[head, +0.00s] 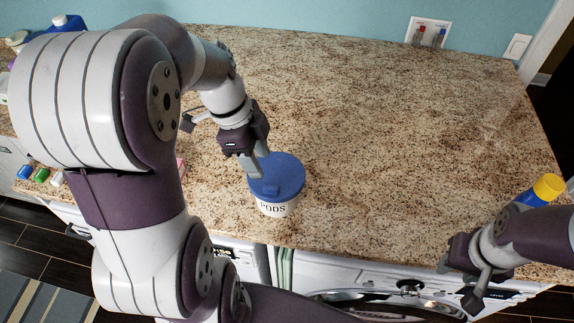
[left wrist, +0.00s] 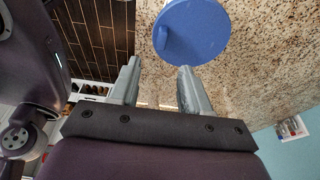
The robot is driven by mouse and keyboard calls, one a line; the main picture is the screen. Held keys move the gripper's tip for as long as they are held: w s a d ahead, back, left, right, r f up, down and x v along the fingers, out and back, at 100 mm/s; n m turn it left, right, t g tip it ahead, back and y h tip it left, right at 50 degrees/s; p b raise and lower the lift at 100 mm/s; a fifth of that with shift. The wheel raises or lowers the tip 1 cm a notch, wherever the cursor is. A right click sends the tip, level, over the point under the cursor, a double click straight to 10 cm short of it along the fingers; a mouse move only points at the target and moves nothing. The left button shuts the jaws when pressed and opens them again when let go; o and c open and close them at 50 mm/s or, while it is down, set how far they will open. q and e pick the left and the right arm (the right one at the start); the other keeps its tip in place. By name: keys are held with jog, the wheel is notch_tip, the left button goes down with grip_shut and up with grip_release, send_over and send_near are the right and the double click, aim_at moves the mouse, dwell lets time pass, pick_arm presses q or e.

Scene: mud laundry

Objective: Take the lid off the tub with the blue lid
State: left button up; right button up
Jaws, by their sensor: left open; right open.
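The tub (head: 278,209) is white with "PODS" on its front and stands on the granite counter near its front edge. Its round blue lid (head: 280,178) sits on top; in the left wrist view the lid (left wrist: 196,32) lies beyond the fingertips, with a raised tab on it. My left gripper (head: 258,172) is at the lid's upper left in the head view, fingers pointing down. It is open and empty in the left wrist view (left wrist: 158,75). My right gripper (head: 462,285) is at the lower right, off the counter's front edge, open and away from the tub.
A blue bottle with a yellow cap (head: 547,187) stands at the counter's right end, near my right arm. Blue, green and white small items (head: 41,175) lie at the left, with a blue container (head: 66,24) behind. The counter (head: 390,130) right of the tub is clear. A washer (head: 385,303) is below.

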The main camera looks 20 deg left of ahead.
aim_at(270, 187)
pick_arm(q)
jog(key=p+x, duration=0.1)
jog(key=x, duration=0.4)
jog(key=shift+s+a+f, duration=0.1)
jog(key=shift+s+a, duration=0.05)
jog(key=shift+s, duration=0.05)
jog(key=f, duration=0.1)
jog(key=w+f+p, duration=0.1)
jog(key=d+f, duration=0.1)
jog(key=shift+w+f, duration=0.1)
jog(key=shift+w, duration=0.1)
jog(key=shift+s+f, duration=0.1)
jog(key=shift+f, duration=0.15)
jog(key=shift+s+a, duration=0.1)
jog(key=shift+s, duration=0.35)
jog(key=c, duration=0.4)
jog(key=shift+w, duration=0.15)
grip_shut()
pick_arm(e)
jog(key=shift+s+a+r, duration=0.15)
jog(key=shift+a+r, duration=0.05)
jog(key=shift+a, duration=0.1)
